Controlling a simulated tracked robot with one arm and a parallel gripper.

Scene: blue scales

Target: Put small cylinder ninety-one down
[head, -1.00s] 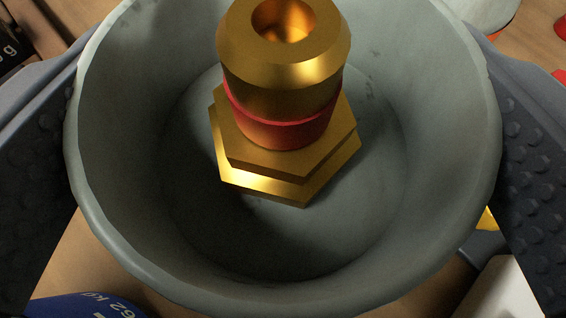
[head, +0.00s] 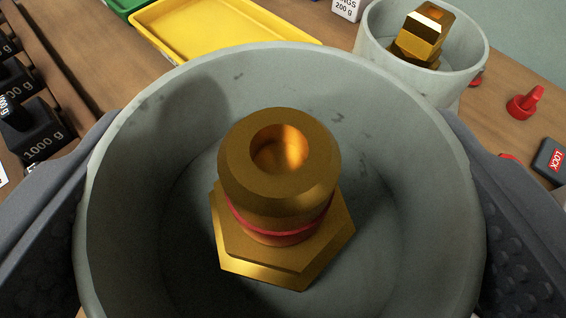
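A grey round cup (head: 270,66) fills the middle of the head view. I take it to be the small cylinder; no number shows on it. Inside stands a brass hex fitting (head: 280,190) with a red ring around it. My gripper (head: 280,235) has one dark finger on each side of the cup, and the two are shut against its outer wall. The cup's underside is hidden, so I cannot tell whether it touches a surface.
A second grey cup (head: 372,45) with a brass part (head: 417,38) stands behind to the right. A yellow tray (head: 215,38) lies at the back. Black weights (head: 32,128) line the left. Red pieces (head: 524,103) and a lock tag (head: 551,158) lie on the wooden table at right.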

